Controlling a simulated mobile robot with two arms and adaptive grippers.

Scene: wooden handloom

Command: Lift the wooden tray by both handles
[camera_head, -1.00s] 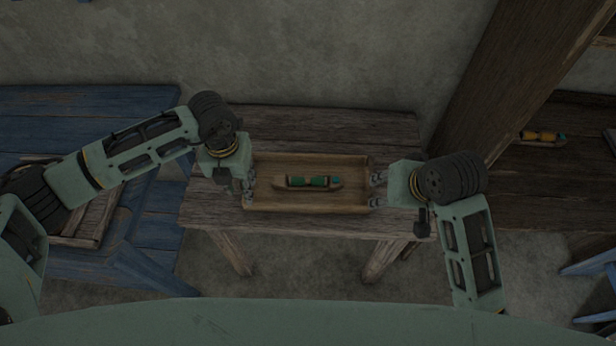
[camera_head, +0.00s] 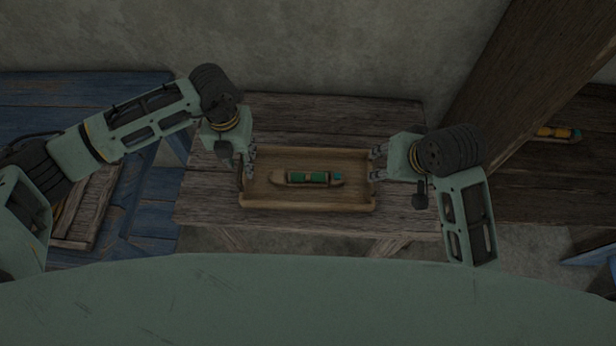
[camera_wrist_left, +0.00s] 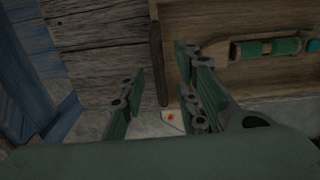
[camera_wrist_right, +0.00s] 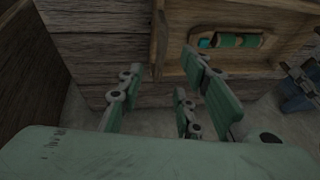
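The wooden tray (camera_head: 308,206) is a shallow, light-brown box that appears to rest level on the dark plank table. A boat-shaped shuttle (camera_head: 308,179) with green thread lies inside it. My left gripper (camera_head: 250,158) is at the tray's left end, my right gripper (camera_head: 377,162) at its right end. In the left wrist view, the fingers (camera_wrist_left: 165,90) are spread, with the tray's end piece (camera_wrist_left: 156,55) showing between their lines. The right wrist view shows the right fingers (camera_wrist_right: 160,85) spread likewise about the other end piece (camera_wrist_right: 158,40). Contact cannot be told.
The plank table (camera_head: 330,115) has bare room behind the tray. A blue bench (camera_head: 150,215) stands at the left, with a wooden frame on it. A thick post (camera_head: 520,80) leans at the right, near another dark table holding a yellow-threaded shuttle (camera_head: 557,134).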

